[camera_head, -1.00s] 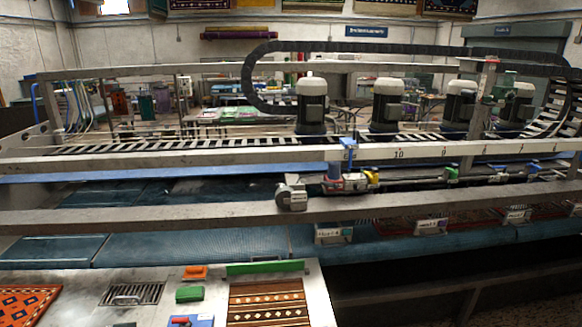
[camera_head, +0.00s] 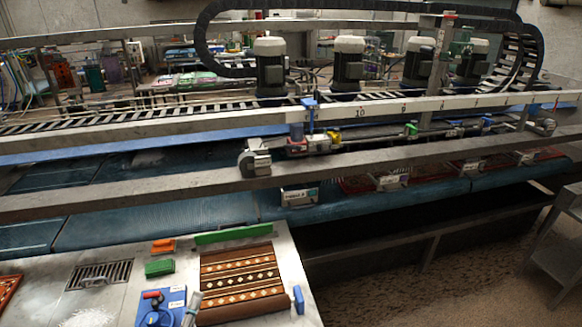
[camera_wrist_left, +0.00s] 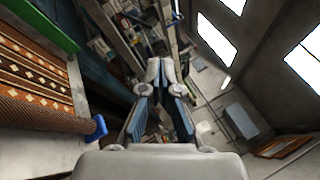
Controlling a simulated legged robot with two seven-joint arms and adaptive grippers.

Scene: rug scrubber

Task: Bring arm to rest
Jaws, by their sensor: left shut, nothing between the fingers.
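My left gripper (camera_wrist_left: 160,68) shows in the left wrist view. Its two pale fingers with blue inner parts come together at the tips, shut with nothing between them. I cannot make it out clearly in the head view. To its left in the wrist view is a brown patterned rug piece (camera_wrist_left: 32,78) beside a green strip (camera_wrist_left: 38,25), with a blue clip (camera_wrist_left: 97,128) at its edge. The gripper looks apart from these. In the head view the same rug piece (camera_head: 240,280) lies on the metal table (camera_head: 212,255). My right gripper is in neither view.
A long rug-washing machine with a metal beam (camera_head: 130,195) crosses the head view behind the table. Green (camera_head: 160,268) and orange (camera_head: 162,246) blocks, a blue tray (camera_head: 175,297) and a drain grate (camera_head: 100,274) are on the table. A metal cart (camera_head: 562,235) stands right; bare floor (camera_head: 450,265) lies between.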

